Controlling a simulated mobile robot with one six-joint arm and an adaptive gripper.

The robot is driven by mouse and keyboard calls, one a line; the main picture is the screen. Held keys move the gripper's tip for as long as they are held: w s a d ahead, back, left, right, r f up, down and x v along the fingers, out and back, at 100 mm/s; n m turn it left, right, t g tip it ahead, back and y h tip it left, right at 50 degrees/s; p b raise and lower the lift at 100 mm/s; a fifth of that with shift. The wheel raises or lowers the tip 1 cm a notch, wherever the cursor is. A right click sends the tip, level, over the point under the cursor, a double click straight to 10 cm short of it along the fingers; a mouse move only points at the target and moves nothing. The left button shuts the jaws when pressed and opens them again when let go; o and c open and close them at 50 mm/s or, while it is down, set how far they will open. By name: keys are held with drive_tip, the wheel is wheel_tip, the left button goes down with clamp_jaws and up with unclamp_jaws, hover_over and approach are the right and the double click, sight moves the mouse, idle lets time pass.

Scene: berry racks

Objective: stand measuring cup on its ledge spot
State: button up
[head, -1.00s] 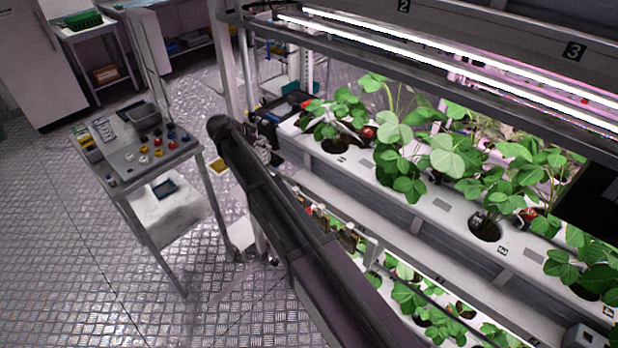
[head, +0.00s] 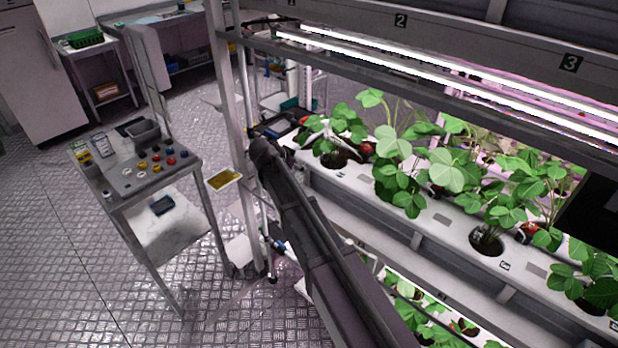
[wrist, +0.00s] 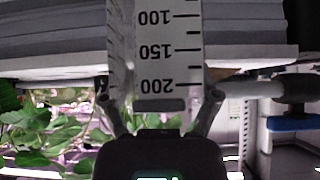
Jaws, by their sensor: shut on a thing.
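The measuring cup (wrist: 168,40) fills the top middle of the wrist view. It is pale, with a black scale reading 100, 150 and 200. My gripper (wrist: 160,102) is shut on it, one finger at each side near the 200 mark. The rest of the cup runs out of the picture. In the head view my arm reaches up beside the rack's left end; I cannot make out the cup or the fingers there. I cannot tell which place is the cup's ledge spot.
The berry rack has a white planting gutter (head: 440,218) with several plants, under lit lamps (head: 440,75). A cart (head: 150,185) with small items is further left. Open floor surrounds it.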

drive_tip(key=shift+s+d+f, duration=0.1)
drive_tip(key=shift+d, duration=1.05)
drive_tip(key=shift+s+d, duration=0.15)
drive_tip(key=shift+d, duration=0.35)
drive_tip(key=shift+d+f+b, duration=0.2)
drive_tip(key=shift+f+b, duration=0.1)
drive_tip(key=shift+b, duration=0.05)
drive_tip(key=shift+f+b, duration=1.5)
drive_tip(key=shift+f, duration=0.05)
drive_tip(key=shift+f, duration=0.1)
drive_tip(key=o, duration=1.1)
drive_tip(key=shift+c, duration=0.2)
drive_tip(key=shift+r, duration=0.2)
